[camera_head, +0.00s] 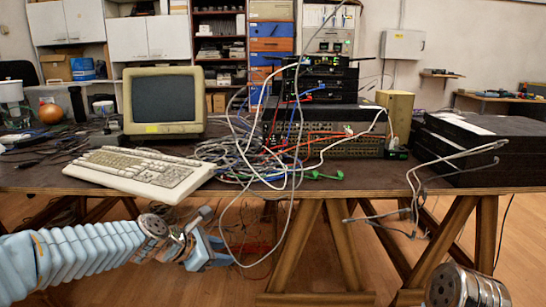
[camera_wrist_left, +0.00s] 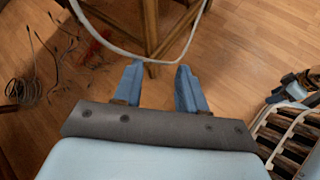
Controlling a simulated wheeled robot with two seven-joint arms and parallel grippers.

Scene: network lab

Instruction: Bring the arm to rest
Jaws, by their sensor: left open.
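My left gripper (camera_head: 207,245) comes in from the left in the head view. It hangs in front of the table (camera_head: 330,183), below its front edge. In the left wrist view the two blue fingers of my left gripper (camera_wrist_left: 157,75) stand apart with nothing between them but floor. A pale cable (camera_wrist_left: 135,58) loops across just beyond the fingertips. I cannot tell whether it touches them. Part of my right arm (camera_head: 465,290) shows at the bottom right of the head view. Its gripper is out of the picture.
A keyboard (camera_head: 140,172) lies at the table's front edge, before a monitor (camera_head: 163,101). Tangled cables (camera_head: 240,160) spread over the middle, and some hang down near my left gripper. Network devices (camera_head: 325,132) are stacked behind. Black boxes (camera_head: 480,148) stand at right. Wooden trestle legs (camera_head: 295,245) are below.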

